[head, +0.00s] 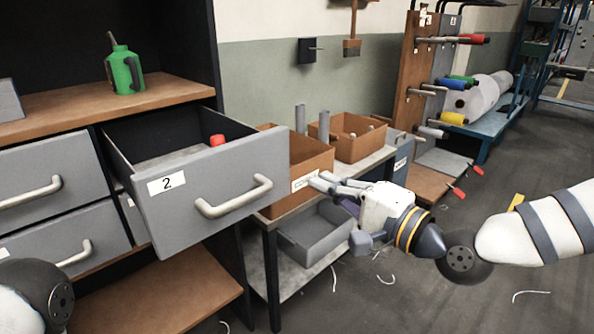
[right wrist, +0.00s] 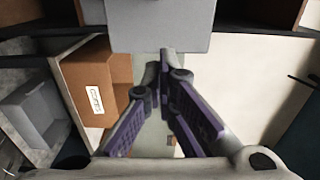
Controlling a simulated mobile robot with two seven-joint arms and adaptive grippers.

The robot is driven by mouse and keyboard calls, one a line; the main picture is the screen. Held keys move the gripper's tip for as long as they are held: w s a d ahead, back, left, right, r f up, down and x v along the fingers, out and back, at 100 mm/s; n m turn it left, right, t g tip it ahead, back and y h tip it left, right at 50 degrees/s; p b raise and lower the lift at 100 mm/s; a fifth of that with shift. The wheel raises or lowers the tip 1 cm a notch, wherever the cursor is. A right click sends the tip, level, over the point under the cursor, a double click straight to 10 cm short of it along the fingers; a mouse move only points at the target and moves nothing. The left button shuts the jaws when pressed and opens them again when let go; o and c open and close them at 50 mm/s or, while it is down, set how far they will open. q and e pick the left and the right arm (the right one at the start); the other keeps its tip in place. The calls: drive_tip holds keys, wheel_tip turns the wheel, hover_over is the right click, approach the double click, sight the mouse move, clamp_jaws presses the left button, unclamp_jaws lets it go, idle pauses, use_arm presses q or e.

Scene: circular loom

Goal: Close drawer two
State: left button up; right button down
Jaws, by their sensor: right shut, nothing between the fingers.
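Drawer two (head: 215,190) is a grey drawer with a "2" label and a light bar handle (head: 233,197). It is pulled out of the cabinet, and a red object (head: 217,140) shows inside it. My right gripper (head: 318,181) is to the right of the drawer front, apart from the handle, and its fingers point left. In the right wrist view its purple-padded fingers (right wrist: 165,72) are together with nothing between them. A grey panel, seemingly the drawer, shows beyond the fingertips (right wrist: 162,25). Only a joint of my left arm shows at lower left; its gripper is out of view.
Two shut grey drawers (head: 50,180) are left of drawer two. A green oil can (head: 124,70) stands on the cabinet top. A workbench with brown boxes (head: 300,165) stands behind my right gripper, with a grey bin (head: 315,237) on its lower shelf. Floor is open at right.

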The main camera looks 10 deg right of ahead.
sight(286, 164)
drive_tip(key=x, duration=0.7)
drive_tip(key=shift+w+a, duration=0.1)
drive_tip(key=shift+w, duration=0.05)
use_arm(q)
drive_tip(key=shift+s+f, duration=0.15)
drive_tip(key=shift+f, duration=0.05)
use_arm(e)
drive_tip(key=shift+r, duration=0.1)
